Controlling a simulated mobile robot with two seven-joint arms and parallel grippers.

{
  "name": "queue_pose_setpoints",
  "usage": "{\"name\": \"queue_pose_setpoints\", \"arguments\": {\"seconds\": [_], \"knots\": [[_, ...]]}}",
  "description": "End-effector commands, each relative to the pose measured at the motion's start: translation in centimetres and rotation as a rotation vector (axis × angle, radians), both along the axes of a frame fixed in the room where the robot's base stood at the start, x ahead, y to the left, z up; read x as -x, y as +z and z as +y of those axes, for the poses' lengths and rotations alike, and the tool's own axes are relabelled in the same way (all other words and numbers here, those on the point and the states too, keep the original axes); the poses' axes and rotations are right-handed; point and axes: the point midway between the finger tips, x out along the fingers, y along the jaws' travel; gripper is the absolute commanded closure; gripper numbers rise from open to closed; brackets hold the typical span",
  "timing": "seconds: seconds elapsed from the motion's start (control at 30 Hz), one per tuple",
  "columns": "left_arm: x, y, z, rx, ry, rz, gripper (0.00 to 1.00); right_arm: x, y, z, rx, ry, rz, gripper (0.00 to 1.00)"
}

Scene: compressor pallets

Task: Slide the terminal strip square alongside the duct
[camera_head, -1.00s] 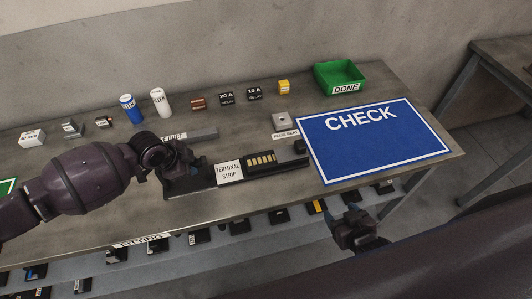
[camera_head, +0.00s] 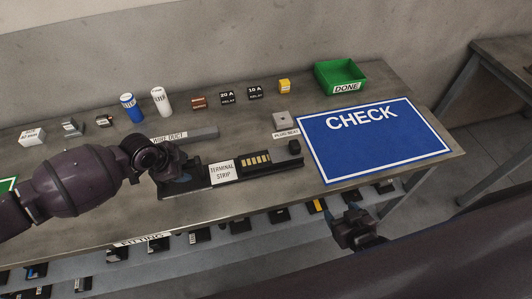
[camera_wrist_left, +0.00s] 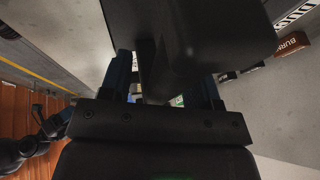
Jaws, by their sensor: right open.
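The terminal strip (camera_head: 256,160), a long black bar with a white label and a row of gold contacts, lies on the bench. A bare gap separates it from the grey wire duct (camera_head: 200,134) behind it. The two run roughly the same way; I cannot tell whether they are exactly square. My left gripper (camera_head: 176,181) is at the strip's left end and hides part of it. In the left wrist view a dark block (camera_wrist_left: 190,45) sits between the fingers, which look shut on it. My right gripper (camera_head: 352,222) is open and empty in front of the bench.
A blue CHECK mat (camera_head: 375,150) covers the right side of the bench, with a green DONE bin (camera_head: 340,75) behind it. The plug seat (camera_head: 283,122) is beyond the strip's right end. Several small parts stand along the back. Below the front edge is a shelf of parts.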

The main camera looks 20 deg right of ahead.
Motion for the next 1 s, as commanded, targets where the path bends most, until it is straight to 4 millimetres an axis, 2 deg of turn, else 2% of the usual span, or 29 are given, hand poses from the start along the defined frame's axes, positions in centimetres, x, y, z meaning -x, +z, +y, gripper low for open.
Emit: {"name": "queue_pose_setpoints", "arguments": {"seconds": [0.23,0.37,0.8,1.0], "knots": [[-0.1,0.3,-0.1,0.005,-0.001,-0.003,0.44,0.0,0.0,0.0,-0.001,-0.001,0.000,0.36],[0.1,1.2,0.2,0.006,-0.001,-0.005,0.44,0.1,0.0,0.0,-0.001,-0.001,0.000,0.36],[2.0,8.0,3.2,0.004,-0.001,-0.004,0.44,0.1,0.1,0.1,-0.001,-0.001,0.000,0.36],[2.6,10.1,4.1,0.002,0.000,-0.003,0.44,0.1,0.1,0.1,-0.001,-0.001,0.000,0.36]]}}
